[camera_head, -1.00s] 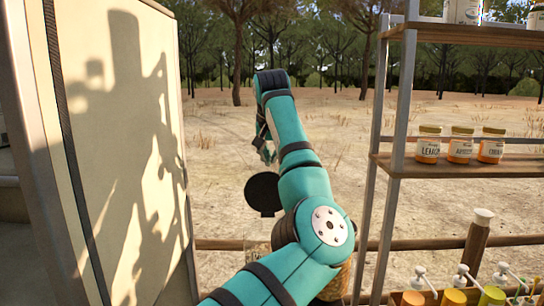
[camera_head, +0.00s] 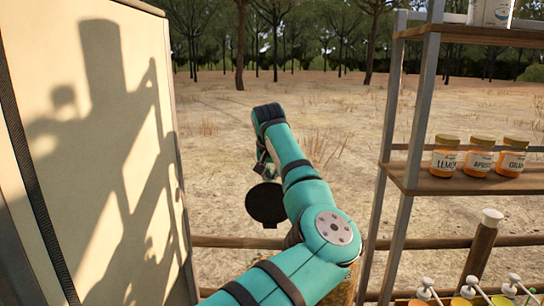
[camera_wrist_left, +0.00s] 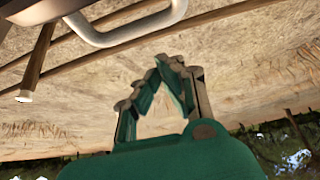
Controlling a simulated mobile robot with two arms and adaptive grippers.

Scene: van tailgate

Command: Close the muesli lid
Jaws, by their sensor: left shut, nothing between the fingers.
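The round black lid (camera_head: 266,204) stands open, its flat face towards me, just left of my left arm in the head view. The container it belongs to is mostly hidden behind my teal arm. A brown patch (camera_head: 346,288), perhaps its contents, shows at the arm's lower right edge. My left gripper (camera_head: 264,165) is above the lid in the picture, beyond or over it, and partly hidden by its own wrist. In the left wrist view its fingers (camera_wrist_left: 160,66) are shut with nothing between them. Contact with the lid cannot be told. My right gripper is out of view.
A pale panel (camera_head: 100,150) with my shadow stands close on the left. A shelf rack (camera_head: 415,185) with several labelled jars (camera_head: 480,158) stands on the right. Pump bottles (camera_head: 470,290) are at the lower right. A wooden rail (camera_head: 225,241) runs behind the arm.

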